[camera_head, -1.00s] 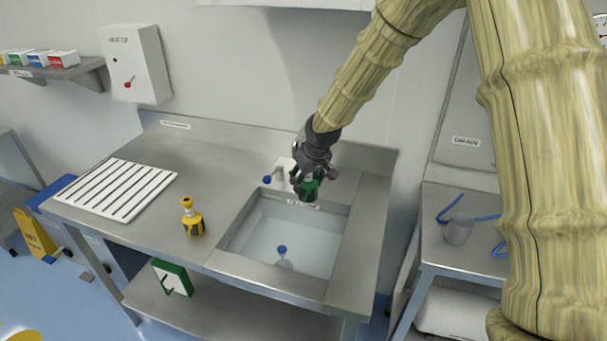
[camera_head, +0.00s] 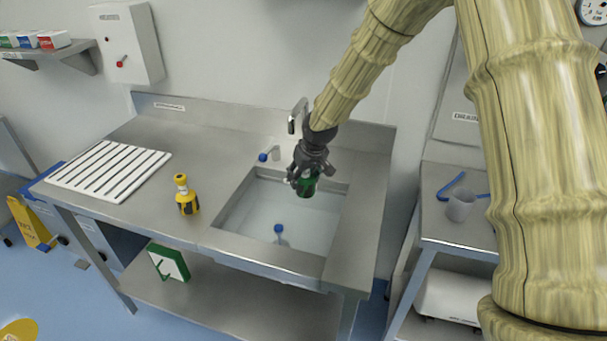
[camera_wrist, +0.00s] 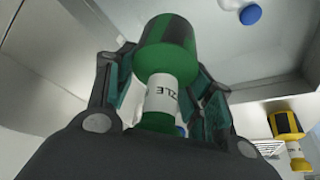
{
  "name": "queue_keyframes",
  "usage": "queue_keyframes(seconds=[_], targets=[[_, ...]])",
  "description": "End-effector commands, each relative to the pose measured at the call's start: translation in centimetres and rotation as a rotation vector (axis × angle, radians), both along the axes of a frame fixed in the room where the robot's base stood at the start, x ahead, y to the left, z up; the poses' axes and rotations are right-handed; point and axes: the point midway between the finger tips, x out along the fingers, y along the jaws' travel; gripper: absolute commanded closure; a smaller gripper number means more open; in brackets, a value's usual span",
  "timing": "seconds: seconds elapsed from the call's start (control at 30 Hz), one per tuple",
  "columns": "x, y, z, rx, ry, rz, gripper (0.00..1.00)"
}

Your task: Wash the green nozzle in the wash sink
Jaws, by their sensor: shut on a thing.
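The green nozzle (camera_head: 308,186) is held in my gripper (camera_head: 312,172), over the back part of the wash sink (camera_head: 262,241). In the wrist view, my gripper (camera_wrist: 160,100) has its fingers closed on the white, lettered neck of the green nozzle (camera_wrist: 168,48). The wide green end points away from the palm. The sink is a sunken basin in the steel counter, and its floor looks pale. A small blue-topped item (camera_head: 279,233) is in the basin. I cannot tell whether the nozzle touches any water.
A yellow and black nozzle (camera_head: 187,198) stands on the counter left of the sink. A white slotted rack (camera_head: 108,170) lies farther left. A tap (camera_head: 297,117) and a blue-tipped fitting (camera_head: 268,155) are behind the sink. A grey cup (camera_head: 461,206) stands on the right table.

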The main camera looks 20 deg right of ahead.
Motion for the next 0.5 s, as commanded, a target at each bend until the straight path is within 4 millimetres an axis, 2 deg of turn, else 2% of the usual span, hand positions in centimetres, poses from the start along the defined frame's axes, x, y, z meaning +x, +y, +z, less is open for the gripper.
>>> queue_keyframes(seconds=[0.03, 0.5], targets=[[0.0, 0.0, -0.7, 0.0, 0.0, 0.0, 0.74], [0.0, 0.0, -4.3, 0.0, 0.001, 0.0, 0.74]])
